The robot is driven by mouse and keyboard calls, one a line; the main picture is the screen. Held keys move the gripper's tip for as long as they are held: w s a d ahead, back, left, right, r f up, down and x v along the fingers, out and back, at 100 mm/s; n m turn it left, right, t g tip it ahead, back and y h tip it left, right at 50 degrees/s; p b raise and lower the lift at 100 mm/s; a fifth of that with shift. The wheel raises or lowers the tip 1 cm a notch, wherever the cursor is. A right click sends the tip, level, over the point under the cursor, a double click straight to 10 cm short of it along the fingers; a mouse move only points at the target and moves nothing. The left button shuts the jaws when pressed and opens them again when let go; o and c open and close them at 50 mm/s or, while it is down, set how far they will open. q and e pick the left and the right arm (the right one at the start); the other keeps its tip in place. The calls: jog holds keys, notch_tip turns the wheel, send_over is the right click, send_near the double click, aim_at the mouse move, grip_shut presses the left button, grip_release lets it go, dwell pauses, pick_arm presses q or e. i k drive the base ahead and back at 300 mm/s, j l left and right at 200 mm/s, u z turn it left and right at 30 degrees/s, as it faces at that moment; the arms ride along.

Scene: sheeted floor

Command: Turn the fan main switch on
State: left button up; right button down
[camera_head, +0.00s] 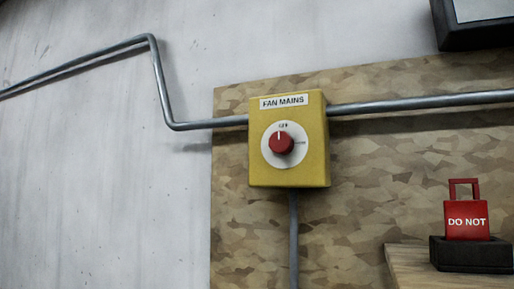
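A yellow switch box (318,150) labelled "FAN MAINS" is fixed to a chipboard panel on the wall, near the middle of the head view. A red round knob (282,143) sits on a white dial (268,156) on its front. The knob's white pointer line points up, at a small mark that looks like "OFF". Another short mark is on the dial's right side. Neither of my grippers is in view, and nothing touches the box or the knob.
Metal conduit (420,103) runs from both sides of the box, and a pipe (293,240) runs down below it. At the lower right, a red "DO NOT" tag (466,208) stands in a black base (470,256) on a wooden ledge (412,268).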

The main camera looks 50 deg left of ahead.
aim_at(282, 143)
jog(key=u, duration=1.3)
jog(key=j+z, duration=0.35)
jog(key=j, duration=0.2)
jog(key=i, duration=0.05)
